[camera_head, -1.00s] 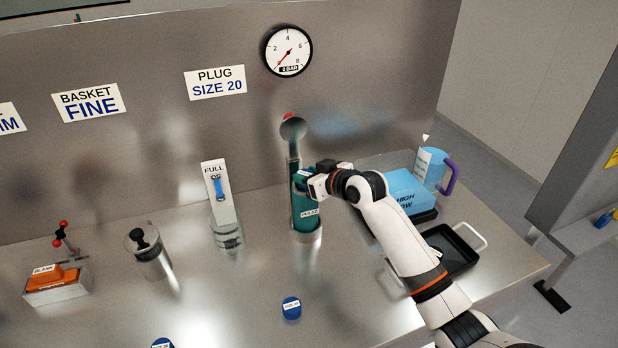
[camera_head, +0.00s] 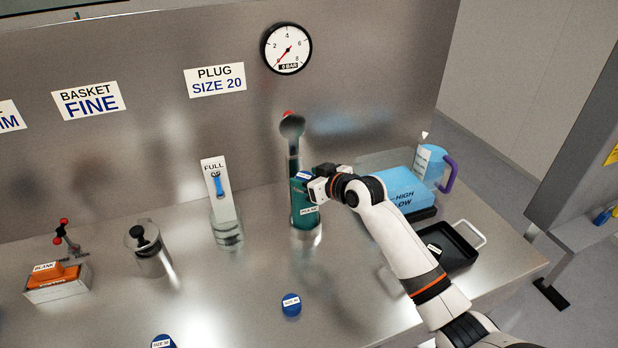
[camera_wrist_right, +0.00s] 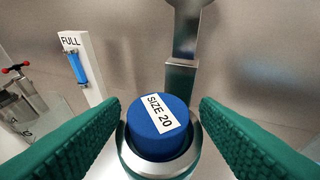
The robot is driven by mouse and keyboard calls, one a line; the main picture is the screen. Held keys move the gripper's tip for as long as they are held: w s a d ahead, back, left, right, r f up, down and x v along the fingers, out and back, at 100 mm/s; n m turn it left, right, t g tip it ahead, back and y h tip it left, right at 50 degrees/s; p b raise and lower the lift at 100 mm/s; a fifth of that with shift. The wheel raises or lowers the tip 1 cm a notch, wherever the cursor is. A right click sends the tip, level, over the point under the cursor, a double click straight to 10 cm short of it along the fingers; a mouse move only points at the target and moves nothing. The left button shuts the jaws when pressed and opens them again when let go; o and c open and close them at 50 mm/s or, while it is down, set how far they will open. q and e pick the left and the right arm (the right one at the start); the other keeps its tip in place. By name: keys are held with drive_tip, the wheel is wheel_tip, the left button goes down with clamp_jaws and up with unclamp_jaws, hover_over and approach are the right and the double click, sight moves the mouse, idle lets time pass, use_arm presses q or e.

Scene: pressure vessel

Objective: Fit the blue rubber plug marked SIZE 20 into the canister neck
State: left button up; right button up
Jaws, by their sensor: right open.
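The blue plug marked SIZE 20 (camera_wrist_right: 158,125) sits label up in the round metal neck (camera_wrist_right: 128,160) in the right wrist view. Its upper part stands above the rim; how deep it is seated I cannot tell. My right gripper (camera_head: 306,182) is at the canister's top. Its green fingers are open, one on each side of the plug, with visible gaps to the plug in the wrist view. My left gripper is out of view.
Two other blue plugs lie on the bench front, one in the middle (camera_head: 291,305) and one at the lower edge (camera_head: 163,342). A metal lever (camera_head: 292,135) rises behind the canister. A black tray (camera_head: 462,262) and blue box (camera_head: 400,188) stand right. The front middle is mostly clear.

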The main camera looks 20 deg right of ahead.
drive_tip(key=shift+s+f, duration=0.1)
drive_tip(key=shift+f, duration=0.4)
drive_tip(key=shift+r, duration=0.2)
drive_tip(key=shift+s+r, duration=0.15)
drive_tip(key=shift+s, duration=0.05)
drive_tip(key=b+v, duration=0.1)
drive_tip(key=v, duration=1)
drive_tip(key=shift+d+r, duration=0.2)
drive_tip(key=shift+r, duration=0.3)
drive_tip(key=shift+s, duration=0.1)
